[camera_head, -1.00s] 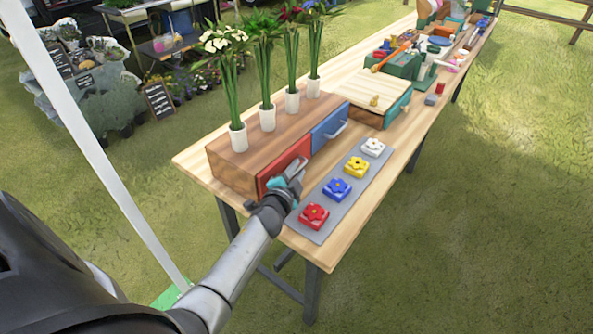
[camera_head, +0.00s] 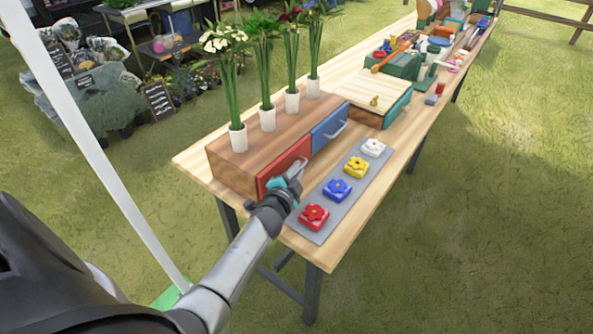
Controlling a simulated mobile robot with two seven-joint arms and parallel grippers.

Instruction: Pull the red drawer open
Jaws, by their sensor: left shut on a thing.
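The red drawer (camera_head: 272,175) is at the near left end of the front of a wooden drawer box (camera_head: 225,163) on the table. Its front looks flush with the box, beside the blue drawer (camera_head: 330,127). My left gripper (camera_head: 293,175) is at the red drawer's front, shut on its handle. The handle is mostly hidden by the fingers. My right gripper is not in view.
A grey mat (camera_head: 322,213) with red, blue, yellow and white flower blocks lies right of my left gripper. White vases (camera_head: 238,138) with flowers stand on the box. A wooden box (camera_head: 368,92) with a knob stands farther back.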

